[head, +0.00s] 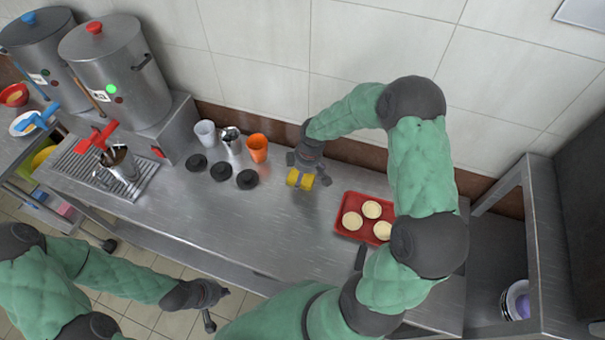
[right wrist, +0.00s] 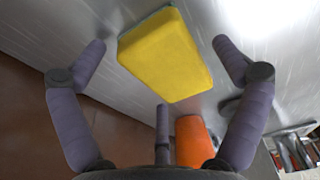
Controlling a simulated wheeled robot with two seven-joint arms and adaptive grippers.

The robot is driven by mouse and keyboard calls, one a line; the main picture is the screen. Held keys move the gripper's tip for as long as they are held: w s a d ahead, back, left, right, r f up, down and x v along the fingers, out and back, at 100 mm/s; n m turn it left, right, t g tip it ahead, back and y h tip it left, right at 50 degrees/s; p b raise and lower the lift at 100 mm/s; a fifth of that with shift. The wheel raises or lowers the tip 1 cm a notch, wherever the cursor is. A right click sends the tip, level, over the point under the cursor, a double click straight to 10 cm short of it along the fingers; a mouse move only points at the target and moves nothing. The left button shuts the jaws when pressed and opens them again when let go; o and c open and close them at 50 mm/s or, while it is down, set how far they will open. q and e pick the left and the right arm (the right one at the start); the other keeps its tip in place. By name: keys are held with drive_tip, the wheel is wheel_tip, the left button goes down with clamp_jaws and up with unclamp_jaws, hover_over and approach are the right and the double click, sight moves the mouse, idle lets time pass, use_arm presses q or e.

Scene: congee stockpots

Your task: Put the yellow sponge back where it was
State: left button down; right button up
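The yellow sponge (head: 300,180) is at the middle of the steel counter, in front of my right gripper (head: 309,171). In the right wrist view the sponge (right wrist: 165,55) lies between the two spread fingers of my right gripper (right wrist: 160,48), with gaps on both sides. It has a thin green edge at its far side. The right gripper is open and points down at it. My left gripper (head: 218,306) is empty, its fingers spread, low in front of the counter's front edge.
A pale cup (head: 205,133), a metal cup (head: 231,141) and an orange cup (head: 257,148) stand left of the sponge, with black lids (head: 221,171) before them. A red tray (head: 343,224) with pale discs is at right. Stockpots (head: 120,75) stand at left. The counter's front middle is clear.

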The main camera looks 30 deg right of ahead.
sight(308, 176)
drive_tip(key=shift+r, duration=0.15)
drive_tip(key=shift+r, duration=0.3)
wheel_tip(308, 176, up, 11)
drive_tip(key=s+d+p, duration=0.1)
drive_tip(key=p, duration=0.1)
drive_tip(key=shift+s+r, duration=0.15)
drive_tip(key=shift+s, duration=0.05)
idle(2.1)
idle(0.4)
